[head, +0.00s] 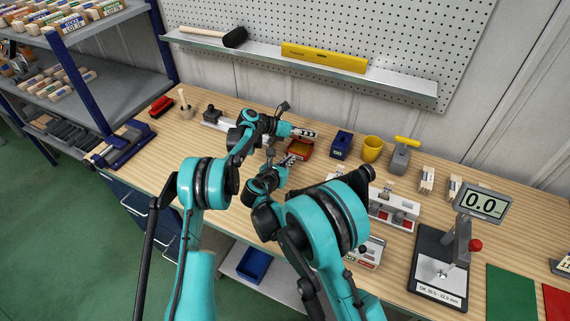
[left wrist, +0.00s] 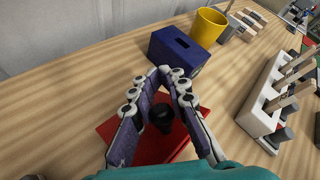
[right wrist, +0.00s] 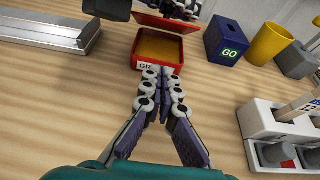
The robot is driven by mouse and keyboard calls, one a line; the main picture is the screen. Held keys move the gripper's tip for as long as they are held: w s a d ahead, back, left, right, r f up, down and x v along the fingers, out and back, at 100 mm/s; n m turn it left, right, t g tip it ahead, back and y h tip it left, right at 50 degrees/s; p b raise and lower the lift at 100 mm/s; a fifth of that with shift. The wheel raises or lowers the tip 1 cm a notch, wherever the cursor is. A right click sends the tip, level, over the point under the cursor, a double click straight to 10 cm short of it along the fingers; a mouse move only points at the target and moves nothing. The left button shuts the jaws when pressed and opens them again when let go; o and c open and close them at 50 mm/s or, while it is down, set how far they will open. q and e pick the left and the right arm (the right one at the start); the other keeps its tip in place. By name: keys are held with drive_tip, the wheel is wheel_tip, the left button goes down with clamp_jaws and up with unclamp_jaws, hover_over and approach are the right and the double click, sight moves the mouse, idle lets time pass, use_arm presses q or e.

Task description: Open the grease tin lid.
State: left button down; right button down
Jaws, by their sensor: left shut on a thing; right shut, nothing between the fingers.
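The red grease tin (head: 302,150) stands on the bench below my left gripper. In the right wrist view the tin (right wrist: 158,62) is uncovered in front, showing brown-yellow grease inside. Its red lid (left wrist: 110,131) with a black knob (left wrist: 161,117) shows in the left wrist view. My left gripper (head: 311,133) is shut on the knob, with the lid raised above the tin (right wrist: 165,21). I cannot tell whether the lid still touches the tin's far edge. My right gripper (head: 296,157) is shut and empty at the tin's near side; its fingertips (right wrist: 163,72) overlap the front wall in view.
A blue box marked GO (right wrist: 225,42) and a yellow cup (head: 371,149) stand right of the tin. A grey and white rack (head: 394,208) is nearer, on the right. A metal rail (right wrist: 45,32) lies left.

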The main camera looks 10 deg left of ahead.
sight(297, 153)
drive_tip(key=x, duration=0.4)
drive_tip(key=shift+s, duration=0.1)
drive_tip(key=shift+w+d+r, duration=0.1)
drive_tip(key=shift+w+r, duration=0.2)
drive_tip(key=shift+r, duration=0.3)
drive_tip(key=shift+w+d+r, duration=0.1)
drive_tip(key=shift+w+r, duration=0.15)
drive_tip(key=shift+r, duration=0.35)
drive_tip(key=shift+w+d+r, duration=0.1)
drive_tip(key=shift+w+r, duration=0.25)
drive_tip(key=shift+r, duration=0.15)
use_arm(q)
drive_tip(key=shift+f, duration=0.1)
use_arm(e)
drive_tip(key=shift+w+d+r, duration=0.15)
drive_tip(key=shift+w+r, duration=0.35)
drive_tip(key=shift+r, duration=0.15)
use_arm(q)
drive_tip(key=c, duration=1.6)
unclamp_jaws()
drive_tip(key=shift+o, duration=0.5)
use_arm(e)
drive_tip(key=shift+s, duration=0.1)
